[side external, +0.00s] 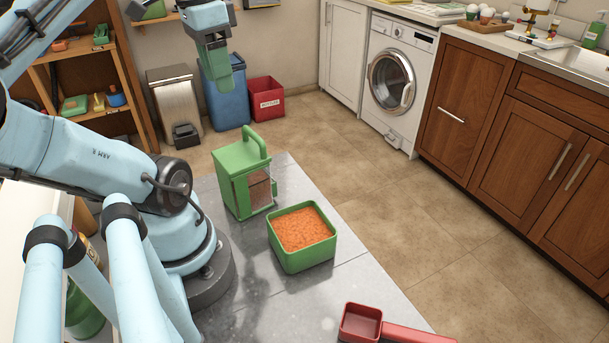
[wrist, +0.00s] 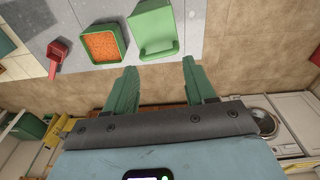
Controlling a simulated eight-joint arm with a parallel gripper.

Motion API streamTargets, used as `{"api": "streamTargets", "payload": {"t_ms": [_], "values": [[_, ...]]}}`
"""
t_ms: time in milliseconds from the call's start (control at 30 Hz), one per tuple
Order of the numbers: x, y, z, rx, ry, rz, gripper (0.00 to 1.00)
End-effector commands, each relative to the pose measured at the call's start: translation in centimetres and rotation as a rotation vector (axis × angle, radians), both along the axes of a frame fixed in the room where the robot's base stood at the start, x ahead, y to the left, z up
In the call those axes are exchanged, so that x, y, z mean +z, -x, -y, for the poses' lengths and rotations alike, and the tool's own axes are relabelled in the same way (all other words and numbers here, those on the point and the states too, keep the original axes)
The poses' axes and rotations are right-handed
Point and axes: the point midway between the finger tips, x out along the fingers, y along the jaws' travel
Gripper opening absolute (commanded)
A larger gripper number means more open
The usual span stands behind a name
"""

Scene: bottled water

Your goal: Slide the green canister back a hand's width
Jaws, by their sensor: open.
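The green canister (side external: 244,173) stands upright on the grey surface in the side view, with a handle on top and a clear window showing brown contents. In the wrist view the canister (wrist: 153,32) is seen from above, just beyond my fingertips. My gripper (side external: 217,62) is raised in the air above and behind the canister in the side view, apart from it. In the wrist view my gripper (wrist: 157,72) has its two green fingers spread with nothing between them.
A green tub of orange grains (side external: 302,238) stands close beside the canister, and a red scoop (side external: 362,322) lies nearer the camera. A blue bin (side external: 226,95), a red bin (side external: 266,98) and a metal pedal bin (side external: 176,103) stand on the floor behind. Cabinets line the right.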

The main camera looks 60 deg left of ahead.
Motion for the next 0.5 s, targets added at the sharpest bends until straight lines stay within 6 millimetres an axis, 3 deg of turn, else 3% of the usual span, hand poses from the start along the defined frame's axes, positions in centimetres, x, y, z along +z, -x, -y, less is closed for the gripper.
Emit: {"api": "streamTargets", "payload": {"t_ms": [33, 267, 500], "values": [[-0.7, -0.6, 0.2, 0.005, 0.001, -0.018, 0.63], [-2.9, -1.9, 1.1, 0.066, -0.009, -0.083, 0.98], [-3.3, -2.1, 1.3, 0.084, -0.012, -0.097, 1.00]]}}
